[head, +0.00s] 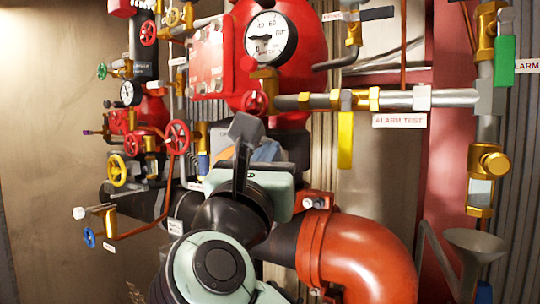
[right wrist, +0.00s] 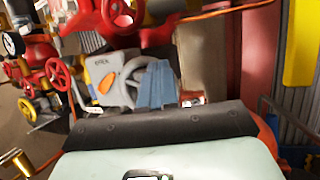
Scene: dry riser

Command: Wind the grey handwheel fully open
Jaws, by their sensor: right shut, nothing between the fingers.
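The grey handwheel (right wrist: 132,78) shows in the right wrist view as a curved rim on a grey housing marked OPEN (right wrist: 102,70), with an orange mark (right wrist: 92,102). Part of it is hidden behind a blue ribbed shape (right wrist: 155,85). In the head view my right gripper (head: 245,128) comes up from the bottom middle. It is shut and empty, its dark fingers in front of the wheel area and covering most of it. I cannot tell whether the fingers touch the wheel. My left gripper is in neither view.
A red pipe elbow (head: 365,255) lies just right of my right gripper. A pressure gauge (head: 270,38) and a brass-fitted pipe (head: 385,100) with a yellow lever (head: 345,140) are above. Red handwheels (head: 177,137) and thin pipes crowd the left. An open funnel (head: 474,242) stands at the right.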

